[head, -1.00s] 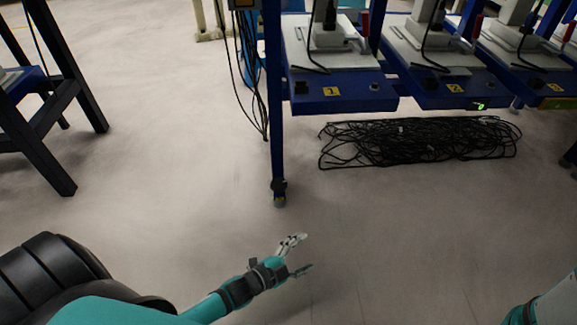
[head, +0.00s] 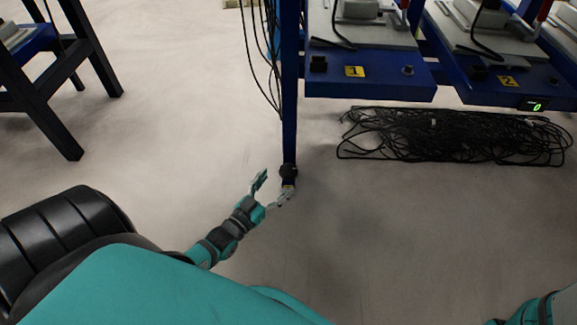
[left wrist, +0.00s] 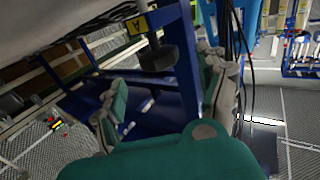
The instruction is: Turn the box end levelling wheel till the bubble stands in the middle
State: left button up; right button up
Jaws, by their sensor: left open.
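A dark levelling wheel (head: 288,171) sits low on the blue leg of the bench, just above its foot. My left gripper (head: 274,186) is open at the leg's base, one finger left of the leg and the other in front of the foot. In the left wrist view the dark wheel (left wrist: 158,57) shows beyond and between the open fingers of my left gripper (left wrist: 165,72), with a yellow label (left wrist: 137,25) beside it. I cannot tell whether the fingers touch it. No bubble can be made out. My right gripper is out of view.
The blue bench carries stations numbered 1 (head: 355,71) and 2 (head: 508,81). A heap of black cables (head: 450,137) lies on the floor under it. More cables (head: 262,60) hang beside the leg. A dark trestle (head: 50,90) stands at the left. The floor between is clear.

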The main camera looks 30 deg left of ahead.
aim_at(282, 176)
pick_arm(q)
jog(key=w+b, duration=0.2)
jog(key=w, duration=0.3)
jog(key=shift+w+d+f+b, duration=0.1)
jog(key=shift+w+b, duration=0.25)
jog(key=shift+w, duration=0.5)
jog(key=c, duration=1.2)
jog(key=shift+m+h, duration=0.3)
jog(key=shift+h, duration=0.2)
